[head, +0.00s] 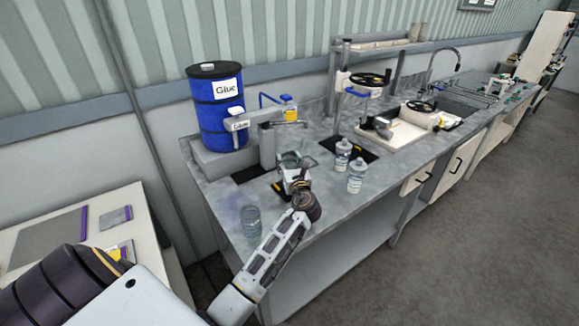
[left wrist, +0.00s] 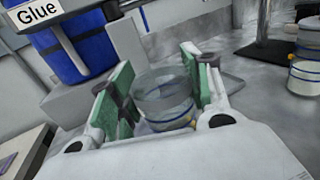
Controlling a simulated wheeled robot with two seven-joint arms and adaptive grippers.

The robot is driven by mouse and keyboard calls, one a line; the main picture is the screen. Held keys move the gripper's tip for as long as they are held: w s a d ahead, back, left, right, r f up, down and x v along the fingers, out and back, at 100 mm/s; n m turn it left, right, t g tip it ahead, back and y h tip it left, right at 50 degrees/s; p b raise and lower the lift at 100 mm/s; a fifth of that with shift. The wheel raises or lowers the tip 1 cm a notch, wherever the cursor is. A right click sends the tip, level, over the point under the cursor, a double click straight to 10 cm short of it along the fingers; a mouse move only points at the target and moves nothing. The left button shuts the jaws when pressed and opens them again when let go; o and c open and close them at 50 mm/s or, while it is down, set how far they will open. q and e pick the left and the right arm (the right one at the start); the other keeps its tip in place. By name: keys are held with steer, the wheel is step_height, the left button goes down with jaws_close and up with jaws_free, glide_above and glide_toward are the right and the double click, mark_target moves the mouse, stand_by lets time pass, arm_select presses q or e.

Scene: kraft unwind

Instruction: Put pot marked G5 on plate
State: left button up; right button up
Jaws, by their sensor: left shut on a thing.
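My left gripper (head: 294,177) is over the grey bench below the glue dispenser. In the left wrist view, the left gripper (left wrist: 160,95) has its green-padded fingers on both sides of a clear pot (left wrist: 162,103) with a blue band near its base, and is shut on it. No G5 mark is readable on it. Another clear pot (head: 251,221) stands near the bench's front left corner. My right gripper is not in view.
A blue glue drum (head: 217,108) and its dispenser (head: 266,130) stand behind the gripper. Two clear jars with pale contents, one farther back (head: 343,153) and one nearer (head: 356,177), stand to the right. A side table (head: 150,222) is at left.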

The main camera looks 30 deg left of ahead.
arm_select(q)
steer(key=shift+f, duration=0.65)
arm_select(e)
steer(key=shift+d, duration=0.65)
arm_select(q)
steer(key=shift+f, duration=0.15)
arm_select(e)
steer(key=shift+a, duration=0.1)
arm_select(q)
steer(key=o, duration=1)
steer(key=shift+o, duration=1.8)
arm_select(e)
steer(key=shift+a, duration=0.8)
